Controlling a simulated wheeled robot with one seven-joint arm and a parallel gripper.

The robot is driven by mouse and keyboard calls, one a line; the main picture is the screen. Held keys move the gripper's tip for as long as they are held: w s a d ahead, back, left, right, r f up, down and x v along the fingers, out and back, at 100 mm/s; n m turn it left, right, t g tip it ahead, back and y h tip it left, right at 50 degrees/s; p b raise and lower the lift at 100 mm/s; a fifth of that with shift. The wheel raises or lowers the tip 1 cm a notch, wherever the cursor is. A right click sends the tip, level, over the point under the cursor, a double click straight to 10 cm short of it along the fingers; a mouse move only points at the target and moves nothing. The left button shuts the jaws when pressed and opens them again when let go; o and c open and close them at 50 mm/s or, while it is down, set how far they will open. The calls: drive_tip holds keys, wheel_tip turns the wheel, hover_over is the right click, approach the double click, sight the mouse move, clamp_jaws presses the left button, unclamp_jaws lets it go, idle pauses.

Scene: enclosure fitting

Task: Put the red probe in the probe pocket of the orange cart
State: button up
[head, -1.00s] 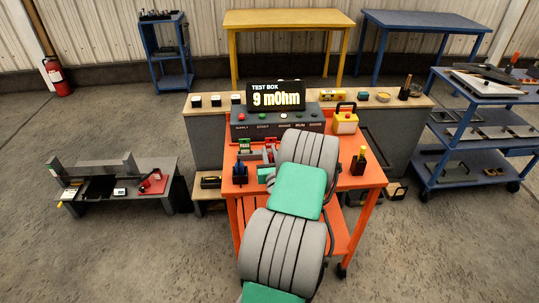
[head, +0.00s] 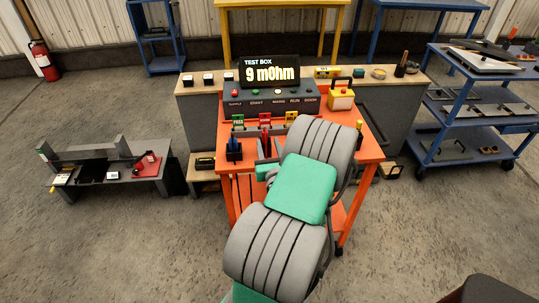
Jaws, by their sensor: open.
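The orange cart (head: 372,148) stands in the middle of the head view, with my arm across its right and front parts. A slim red upright piece (head: 265,138), which looks like the red probe, stands on the cart top below a red tag. A blue upright piece (head: 234,150) in a dark base is left of it. My gripper (head: 267,165) is open, low over the cart just in front of the red piece. Its fingertips are small and partly hidden, and I cannot tell whether they touch it. I cannot make out the probe pocket clearly.
The test box (head: 262,98) at the cart's back reads 9 mOhm. A grey bench (head: 110,172) is at left, and a blue shelf cart (head: 465,138) at right. Open floor lies at front left.

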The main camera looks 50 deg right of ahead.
drive_tip(key=w+a+n+g+y, duration=0.1)
drive_tip(key=w+a+n+y, duration=0.4)
drive_tip(key=a+n, duration=0.45)
drive_tip(key=w+a+n+y, duration=0.5)
drive_tip(key=a+n, duration=0.4)
drive_tip(key=a, duration=0.2)
drive_tip(key=w+a+n+g+y, duration=0.1)
drive_tip(key=w+a+n+y, duration=0.35)
drive_tip(key=a+n, duration=0.5)
drive_tip(key=s+a+n+g, duration=0.5)
drive_tip(key=s+a+n, duration=0.1)
drive_tip(key=a+n, duration=0.4)
drive_tip(key=s+a+r+n+g+h, duration=0.2)
drive_tip(key=s+r+n, duration=0.1)
drive_tip(key=s+n, duration=0.4)
drive_tip(key=shift+s+r+g+b, duration=0.35)
drive_tip(key=shift+s+g, duration=0.05)
drive_tip(key=shift+s, duration=0.85)
drive_tip(key=shift+a, duration=0.1)
